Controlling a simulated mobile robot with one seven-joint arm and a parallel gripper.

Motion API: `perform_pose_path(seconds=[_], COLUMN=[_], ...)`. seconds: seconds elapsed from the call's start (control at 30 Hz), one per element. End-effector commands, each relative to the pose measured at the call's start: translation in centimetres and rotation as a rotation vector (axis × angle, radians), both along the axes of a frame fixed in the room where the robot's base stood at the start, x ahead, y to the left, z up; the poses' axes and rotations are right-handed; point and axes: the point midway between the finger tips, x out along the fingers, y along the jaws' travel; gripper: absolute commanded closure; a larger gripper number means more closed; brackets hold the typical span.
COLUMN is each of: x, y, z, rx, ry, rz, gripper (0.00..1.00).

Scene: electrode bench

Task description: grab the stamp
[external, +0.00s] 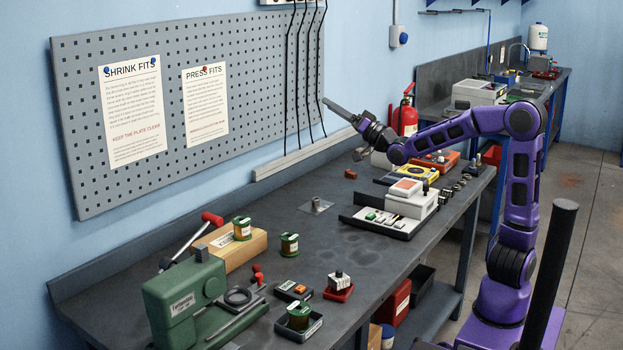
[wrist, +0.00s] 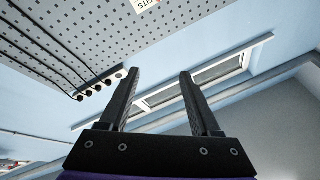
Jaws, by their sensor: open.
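My gripper (external: 340,128) is raised above the far part of the bench, near the right end of the pegboard, with its fingers apart. In the wrist view my gripper (wrist: 160,76) has nothing between its fingers; they point toward the wall and a window. A small block with a dark knob (external: 339,282) sits upright in a red tray on the near part of the bench. It looks like the stamp, but it is too small to be sure. It is well below and apart from my gripper, and does not show in the wrist view.
A green press (external: 185,305), a wooden block (external: 231,248), green-labelled coils (external: 289,244) and a dark tray with a coil (external: 299,323) stand around the near end. A tray with a white box (external: 411,204) is farther right. The bench middle is mostly clear. Cables (external: 307,80) hang by the pegboard.

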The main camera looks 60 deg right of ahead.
Motion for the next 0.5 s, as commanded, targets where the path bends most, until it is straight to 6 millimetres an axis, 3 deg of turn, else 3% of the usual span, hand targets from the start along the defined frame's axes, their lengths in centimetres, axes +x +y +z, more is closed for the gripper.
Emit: perform_pose_path(seconds=[0.27, 0.5], x=[-0.1, 0.3], y=[2.7, 5.5], z=[-1.8, -4.8], rx=[-0.178, -0.294], ry=[0.006, 0.072], rz=[0.005, 0.032], gripper=[0.36, 0.36])
